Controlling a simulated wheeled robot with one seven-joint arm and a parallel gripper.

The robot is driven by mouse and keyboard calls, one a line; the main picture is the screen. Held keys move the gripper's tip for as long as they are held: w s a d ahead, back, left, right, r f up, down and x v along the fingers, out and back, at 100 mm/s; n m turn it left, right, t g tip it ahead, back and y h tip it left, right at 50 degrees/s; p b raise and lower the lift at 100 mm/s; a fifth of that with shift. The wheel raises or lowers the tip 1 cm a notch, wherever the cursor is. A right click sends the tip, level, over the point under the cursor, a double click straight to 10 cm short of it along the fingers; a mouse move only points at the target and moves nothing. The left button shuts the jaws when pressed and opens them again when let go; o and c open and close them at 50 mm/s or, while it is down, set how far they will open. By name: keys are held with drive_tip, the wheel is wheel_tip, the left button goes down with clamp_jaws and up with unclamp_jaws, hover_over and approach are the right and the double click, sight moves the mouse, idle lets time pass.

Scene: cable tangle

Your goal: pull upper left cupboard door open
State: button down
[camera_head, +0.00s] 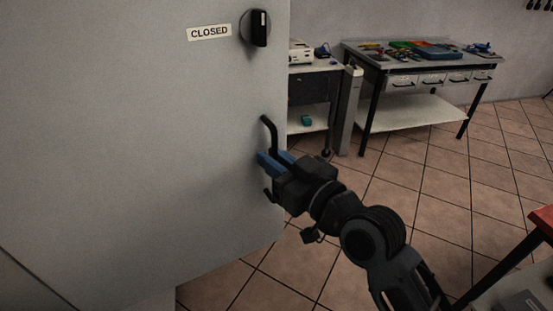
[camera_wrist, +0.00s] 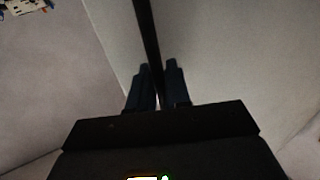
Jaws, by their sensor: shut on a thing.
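The cupboard door (camera_head: 130,130) is a large pale grey panel filling the left of the head view. It carries a "CLOSED" label (camera_head: 209,32) and a black knob (camera_head: 259,28) near its right edge. Below the knob is a black vertical bar handle (camera_head: 269,130). My gripper (camera_head: 270,162), with blue fingers, is shut on this handle at its middle, hiding part of it. In the wrist view the dark handle (camera_wrist: 147,35) runs between the two fingers (camera_wrist: 158,85). Whether the door stands ajar I cannot tell for sure.
A workbench (camera_head: 420,60) with drawers and coloured items stands at the back right. A small dark cart (camera_head: 312,90) with a device on top stands behind the door's right edge. A red-topped table (camera_head: 543,215) is at the lower right. Tiled floor (camera_head: 430,190) between them is clear.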

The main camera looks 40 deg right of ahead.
drive_tip(key=c, duration=1.3)
unclamp_jaws()
drive_tip(key=shift+s+a+b, duration=0.2)
drive_tip(key=shift+s+b, duration=0.85)
drive_tip(key=shift+s, duration=2.85)
drive_tip(key=shift+f, duration=0.1)
